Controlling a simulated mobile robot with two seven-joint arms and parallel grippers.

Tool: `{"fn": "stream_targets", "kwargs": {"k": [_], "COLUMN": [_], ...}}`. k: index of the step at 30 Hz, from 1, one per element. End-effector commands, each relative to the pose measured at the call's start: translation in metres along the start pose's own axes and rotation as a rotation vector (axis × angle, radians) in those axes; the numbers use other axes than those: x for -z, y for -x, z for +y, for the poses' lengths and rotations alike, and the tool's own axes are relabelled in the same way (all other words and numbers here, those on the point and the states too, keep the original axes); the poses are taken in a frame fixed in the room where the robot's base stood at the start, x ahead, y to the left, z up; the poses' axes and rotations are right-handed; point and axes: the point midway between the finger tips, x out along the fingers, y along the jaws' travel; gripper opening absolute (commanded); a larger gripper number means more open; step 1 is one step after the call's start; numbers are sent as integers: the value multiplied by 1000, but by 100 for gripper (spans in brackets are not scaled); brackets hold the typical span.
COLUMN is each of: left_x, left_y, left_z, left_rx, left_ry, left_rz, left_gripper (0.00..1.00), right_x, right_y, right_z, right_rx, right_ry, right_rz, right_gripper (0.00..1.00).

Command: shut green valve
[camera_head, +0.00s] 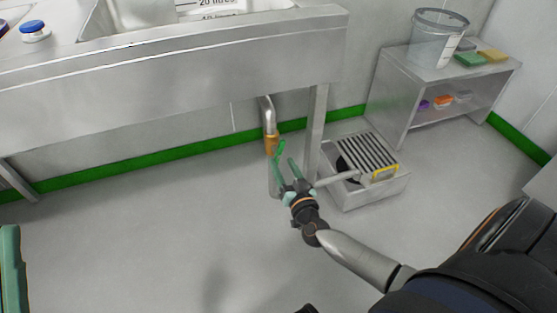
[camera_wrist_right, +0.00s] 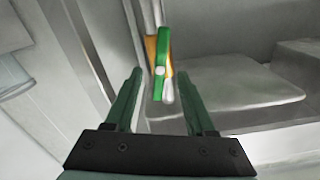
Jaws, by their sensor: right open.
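The green valve handle (camera_head: 280,147) sits on a brass valve body (camera_head: 271,145) on the steel drain pipe (camera_head: 267,108) under the sink bench. In the right wrist view the green handle (camera_wrist_right: 162,62) runs roughly along the pipe, with brass showing beside it. My right gripper (camera_head: 284,161) is open, its two teal fingers pointing at the valve. In the wrist view the handle shows between the fingertips (camera_wrist_right: 159,75); I cannot tell whether they touch it.
The steel sink bench (camera_head: 170,95) overhangs the valve, with a bench leg (camera_head: 317,125) just right of it. A slatted drain box (camera_head: 370,190) with a yellow handle stands on the floor to the right. A steel shelf (camera_head: 395,95) holds a clear bucket (camera_head: 435,40). The floor at left is clear.

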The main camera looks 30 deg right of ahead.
Motion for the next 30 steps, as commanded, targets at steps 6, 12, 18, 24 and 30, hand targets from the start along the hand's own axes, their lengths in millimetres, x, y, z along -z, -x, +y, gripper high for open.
{"fn": "stream_targets", "kwargs": {"k": [6, 12, 18, 24, 30], "left_x": [-12, -14, -14, -14, -14], "left_y": [11, 12, 12, 12, 12], "left_z": [7, 8, 8, 8, 8], "left_rx": [-5, -8, -8, -8, -8], "left_ry": [-9, -13, -13, -13, -12], "left_rz": [-8, -10, -12, -13, -13], "left_gripper": [0, 0, 0, 0, 0], "right_x": [-2, -1, 0, 0, 0], "right_y": [-33, -43, -44, -43, -43], "right_z": [1, 0, 0, 0, 0], "right_rx": [0, 1, 1, 0, 0], "right_ry": [1, 0, 1, 0, 0], "right_rz": [1, -1, -1, -1, -1], "right_gripper": [55, 55, 55, 37, 14]}}
